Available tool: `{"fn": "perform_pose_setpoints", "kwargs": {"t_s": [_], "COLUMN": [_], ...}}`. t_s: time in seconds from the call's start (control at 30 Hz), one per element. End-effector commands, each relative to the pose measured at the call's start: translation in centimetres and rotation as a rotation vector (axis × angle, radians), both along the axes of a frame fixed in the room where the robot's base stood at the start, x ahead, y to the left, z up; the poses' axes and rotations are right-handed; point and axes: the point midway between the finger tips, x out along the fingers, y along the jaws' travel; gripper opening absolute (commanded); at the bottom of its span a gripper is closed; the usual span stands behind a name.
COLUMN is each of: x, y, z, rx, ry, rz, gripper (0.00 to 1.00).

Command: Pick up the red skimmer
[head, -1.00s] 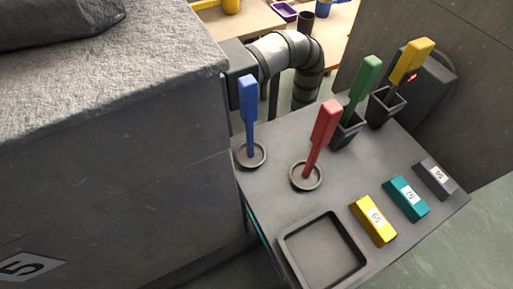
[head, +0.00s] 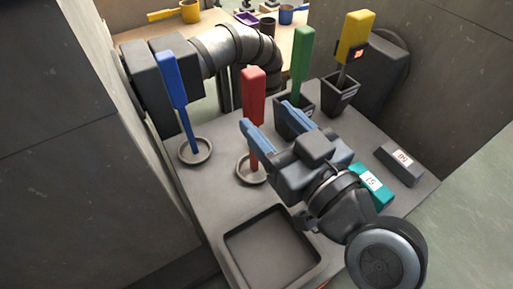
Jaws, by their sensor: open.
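The red skimmer (head: 254,90) stands upright, red handle up, its lower end in a small round dark dish (head: 240,176) on the grey table. My gripper (head: 266,115) is open, with two blue fingers spread and pointing toward the far side of the table. The left fingertip overlaps the lower part of the red handle in the picture, and the right fingertip is to the right of it. I cannot tell whether the handle is between the fingers or beyond them. No hold on it shows. My gripper hides part of the shaft and dish.
A blue skimmer (head: 174,85) stands in another dish at left. Green (head: 302,65) and yellow (head: 355,38) tools stand in dark holders behind. A shallow square tray (head: 232,246) is in front; teal (head: 368,181) and dark (head: 399,163) labelled blocks are at right. A thick pipe (head: 225,48) runs behind.

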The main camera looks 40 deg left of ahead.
Motion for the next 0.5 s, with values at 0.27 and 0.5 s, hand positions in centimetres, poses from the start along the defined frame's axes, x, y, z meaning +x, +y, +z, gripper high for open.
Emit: {"fn": "perform_pose_setpoints", "kwargs": {"t_s": [0.27,0.5], "x": [1.1,2.4], "y": [2.7,5.7], "z": [0.1,-0.1], "rx": [0.0,0.0], "ry": [0.0,0.0], "rz": [0.0,-0.001], "gripper": [0.6,0.6]}}
